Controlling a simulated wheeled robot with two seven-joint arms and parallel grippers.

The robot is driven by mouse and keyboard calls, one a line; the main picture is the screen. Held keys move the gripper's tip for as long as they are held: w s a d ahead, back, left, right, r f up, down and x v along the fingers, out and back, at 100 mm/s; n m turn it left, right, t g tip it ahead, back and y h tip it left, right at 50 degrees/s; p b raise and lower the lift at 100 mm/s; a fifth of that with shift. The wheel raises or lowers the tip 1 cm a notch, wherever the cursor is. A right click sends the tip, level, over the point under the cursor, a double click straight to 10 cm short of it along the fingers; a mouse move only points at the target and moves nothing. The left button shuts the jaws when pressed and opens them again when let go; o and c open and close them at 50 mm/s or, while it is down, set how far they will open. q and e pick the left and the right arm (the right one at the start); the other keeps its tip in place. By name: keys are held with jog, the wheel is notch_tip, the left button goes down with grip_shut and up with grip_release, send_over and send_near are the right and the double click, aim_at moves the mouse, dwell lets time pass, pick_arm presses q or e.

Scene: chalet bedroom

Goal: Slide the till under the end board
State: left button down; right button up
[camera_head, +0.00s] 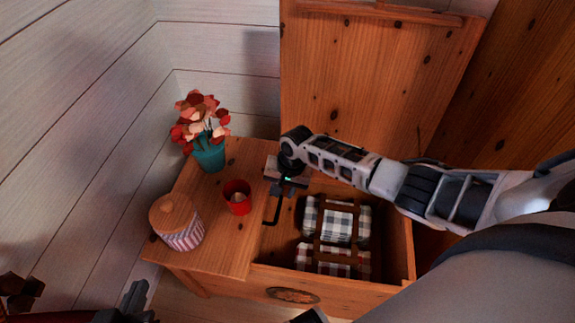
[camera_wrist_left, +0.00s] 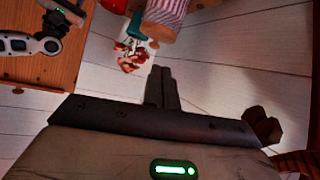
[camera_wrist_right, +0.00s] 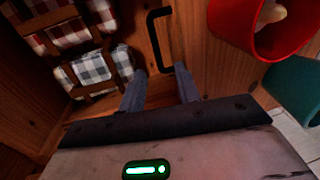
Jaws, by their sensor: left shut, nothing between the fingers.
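An open wooden chest stands ahead. Its flat end board (camera_head: 222,247) covers the left end. A black U-shaped handle (camera_head: 271,214) stands on a wooden part, apparently the till (camera_wrist_right: 147,55), beside the end board's right edge; its full outline is not clear. The handle also shows in the right wrist view (camera_wrist_right: 153,38). My right gripper (camera_head: 281,190) is above the till, fingers apart and empty, with the handle just ahead of the fingertips (camera_wrist_right: 160,82). I cannot tell whether they touch it. My left gripper (camera_head: 138,290) is shut and empty, low in front of the chest's left end.
A red cup (camera_head: 237,197), a striped jar (camera_head: 182,234) with wooden lid and a teal flower pot (camera_head: 209,155) stand on the end board. Folded checked cloths (camera_head: 335,221) lie inside the chest. The raised lid (camera_head: 375,85) stands behind; a plank wall (camera_head: 80,130) is at the left.

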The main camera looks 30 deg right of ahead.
notch_tip(320, 180, up, 8)
jog(key=s+d+p, duration=0.1)
jog(key=p, duration=0.1)
jog(key=shift+r, duration=0.15)
dwell(0.4)
